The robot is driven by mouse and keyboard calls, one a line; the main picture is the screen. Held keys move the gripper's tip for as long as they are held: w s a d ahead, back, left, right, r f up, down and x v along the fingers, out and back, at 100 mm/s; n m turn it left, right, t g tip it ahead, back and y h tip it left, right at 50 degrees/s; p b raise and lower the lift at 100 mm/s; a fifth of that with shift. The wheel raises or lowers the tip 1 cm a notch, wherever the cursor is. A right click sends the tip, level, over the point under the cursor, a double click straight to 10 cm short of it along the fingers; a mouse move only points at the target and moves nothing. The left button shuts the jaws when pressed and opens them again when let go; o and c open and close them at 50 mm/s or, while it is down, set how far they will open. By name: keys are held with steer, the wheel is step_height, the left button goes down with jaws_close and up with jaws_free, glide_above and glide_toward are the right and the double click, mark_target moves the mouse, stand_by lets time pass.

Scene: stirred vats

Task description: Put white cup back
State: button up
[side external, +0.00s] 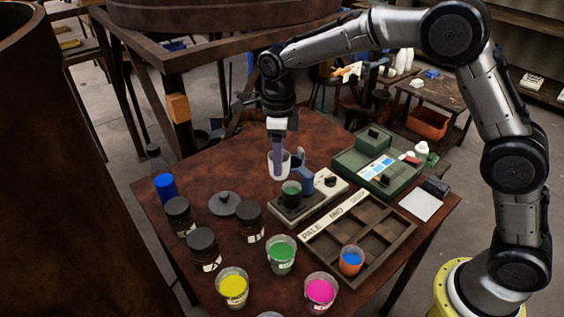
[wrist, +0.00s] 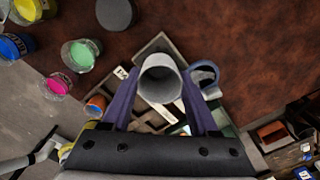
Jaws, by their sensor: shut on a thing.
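The white cup (side external: 272,168) is upright between the fingers of my gripper (side external: 278,152), behind the small stirring stand in the side view. In the wrist view the white cup (wrist: 160,88) sits between the two purple fingers of my gripper (wrist: 160,78), which are shut on it. Its inside looks grey, with no paint visible. I cannot tell whether its base touches the table. A blue-grey curved piece (wrist: 207,72) shows right beside the cup; I cannot tell if it is a handle. The divided wooden tray (side external: 398,236) lies front right, with a word strip along its left edge.
The stirring stand (side external: 332,190) holds a dark green cup (side external: 291,188). An orange cup with blue paint (side external: 351,262) is in the tray. Yellow (side external: 232,288), green (side external: 281,255) and magenta (side external: 320,292) paint cups stand in front. Dark jars (side external: 203,246) stand left; a green case (side external: 375,165) lies right.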

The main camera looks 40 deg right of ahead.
steer(key=shift+n, duration=0.3)
steer(key=s+d, duration=0.5)
steer(key=s, duration=0.7)
steer(key=s+d, duration=0.4)
steer(key=s, duration=0.9)
steer(key=s+d, duration=0.5)
steer(key=s, duration=0.7)
steer(key=w+d+f, duration=0.1)
steer(key=w+f, duration=0.2)
steer(key=w, duration=0.1)
steer(key=w+d+f, duration=0.1)
steer(key=w+f, duration=0.2)
steer(key=w, duration=0.2)
steer(key=w+d+f, duration=0.2)
steer(key=w+f, duration=0.1)
steer(key=w, duration=0.1)
steer(key=shift+w+d+f, duration=0.1)
steer(key=shift+w+f, duration=0.05)
steer(key=shift+w, duration=0.05)
steer(key=shift+w+f, duration=0.1)
steer(key=shift+f, duration=1.45)
steer(key=shift+f, duration=0.15)
